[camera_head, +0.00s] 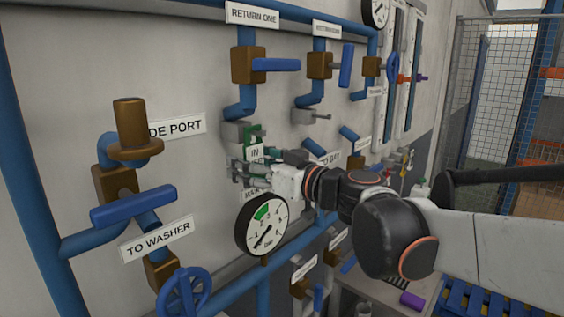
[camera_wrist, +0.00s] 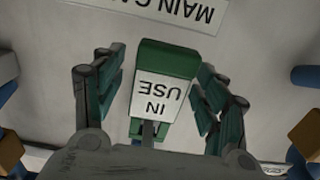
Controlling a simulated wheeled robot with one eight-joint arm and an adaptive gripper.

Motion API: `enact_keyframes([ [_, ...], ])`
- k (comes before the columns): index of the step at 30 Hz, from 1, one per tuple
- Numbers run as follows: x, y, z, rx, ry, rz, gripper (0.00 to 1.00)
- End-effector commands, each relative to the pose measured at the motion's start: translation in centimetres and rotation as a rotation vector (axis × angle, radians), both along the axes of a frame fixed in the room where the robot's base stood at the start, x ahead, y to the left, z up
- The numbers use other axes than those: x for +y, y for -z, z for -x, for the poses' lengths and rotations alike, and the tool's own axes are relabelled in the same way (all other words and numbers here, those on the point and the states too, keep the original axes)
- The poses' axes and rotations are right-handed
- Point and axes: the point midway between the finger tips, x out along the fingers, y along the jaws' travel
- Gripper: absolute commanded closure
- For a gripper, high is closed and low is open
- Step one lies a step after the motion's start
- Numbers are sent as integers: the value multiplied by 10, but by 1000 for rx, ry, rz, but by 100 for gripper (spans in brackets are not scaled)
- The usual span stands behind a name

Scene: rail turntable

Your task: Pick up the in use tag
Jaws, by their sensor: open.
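The in use tag is green with a white label. In the wrist view the tag (camera_wrist: 165,85) stands between the two fingers, its label upside down, with a visible gap on each side. My gripper (camera_wrist: 167,95) is open around it. In the head view the tag (camera_head: 254,137) shows its green top and the word IN, on the wall below a grey bracket. My gripper (camera_head: 243,171) reaches it from the lower right and hides its lower part. I cannot tell exactly how the tag hangs.
A round pressure gauge (camera_head: 262,224) sits just below my gripper. A blue lever valve (camera_head: 275,65) is above. A side port pipe (camera_head: 131,130) and a blue handwheel (camera_head: 183,293) are at left. A bench with a purple item (camera_head: 411,300) is at lower right.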

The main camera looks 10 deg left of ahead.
Motion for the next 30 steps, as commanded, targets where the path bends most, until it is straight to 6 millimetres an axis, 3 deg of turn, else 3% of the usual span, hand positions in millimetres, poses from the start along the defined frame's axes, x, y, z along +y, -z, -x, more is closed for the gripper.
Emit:
enact_keyframes([
  [5, 0, 0, 0, 0, 1, 0, 36],
  [10, -1, 0, 0, 0, 0, 0, 74],
  [22, -1, -1, 0, 0, 1, 0, 74],
  [30, -6, -16, 3, 0, 2, 0, 74],
])
